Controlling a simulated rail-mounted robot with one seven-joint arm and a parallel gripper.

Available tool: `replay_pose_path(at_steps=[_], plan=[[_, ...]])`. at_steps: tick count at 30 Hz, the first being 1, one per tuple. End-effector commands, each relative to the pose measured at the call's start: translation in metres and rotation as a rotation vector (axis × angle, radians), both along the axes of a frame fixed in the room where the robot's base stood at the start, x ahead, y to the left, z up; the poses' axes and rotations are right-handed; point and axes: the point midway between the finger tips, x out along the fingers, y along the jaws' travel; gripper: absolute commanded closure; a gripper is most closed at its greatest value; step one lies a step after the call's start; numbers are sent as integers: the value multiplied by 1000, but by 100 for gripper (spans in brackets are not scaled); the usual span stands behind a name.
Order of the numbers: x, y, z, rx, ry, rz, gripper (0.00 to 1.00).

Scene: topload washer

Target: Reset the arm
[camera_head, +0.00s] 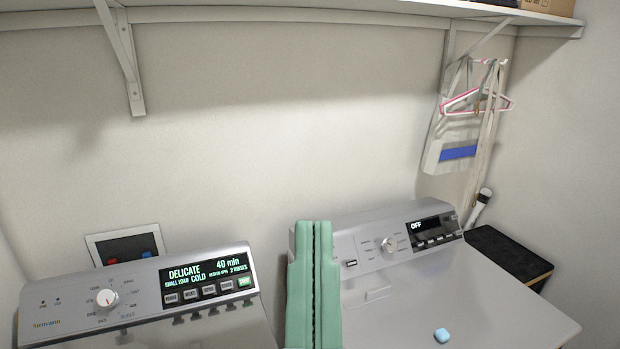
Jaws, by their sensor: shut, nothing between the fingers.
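My gripper (313,230) stands upright in the lower middle of the view, its two green fingers side by side with only a thin gap between them. It is shut and holds nothing. It is in front of the gap between the left washer (45,312) and the right machine (480,296), covering part of the right machine's left edge. The rest of my arm is out of view.
The left washer's display (208,275) reads DELICATE, 40 min, COLD; the right machine's display (432,230) reads OFF. A small blue object (442,335) lies on the right machine's top. A shelf (330,14) crosses above. Pink and white hangers (476,100) and a bag (450,140) hang at right.

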Motion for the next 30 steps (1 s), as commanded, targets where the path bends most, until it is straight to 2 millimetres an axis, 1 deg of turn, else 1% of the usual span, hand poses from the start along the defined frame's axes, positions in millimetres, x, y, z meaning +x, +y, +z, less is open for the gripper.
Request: replay_pose_path(at_steps=[1, 3, 6, 9, 12, 15, 20, 30], plan=[[4, 2, 36, 1, 17, 8, 100], [4, 3, 62, 4, 19, 12, 100], [5, 4, 97, 7, 21, 17, 100], [5, 5, 127, 11, 23, 23, 100], [5, 5, 145, 14, 24, 26, 100], [5, 5, 150, 15, 25, 28, 100], [5, 5, 146, 15, 25, 28, 100], [5, 5, 146, 15, 25, 28, 100]])
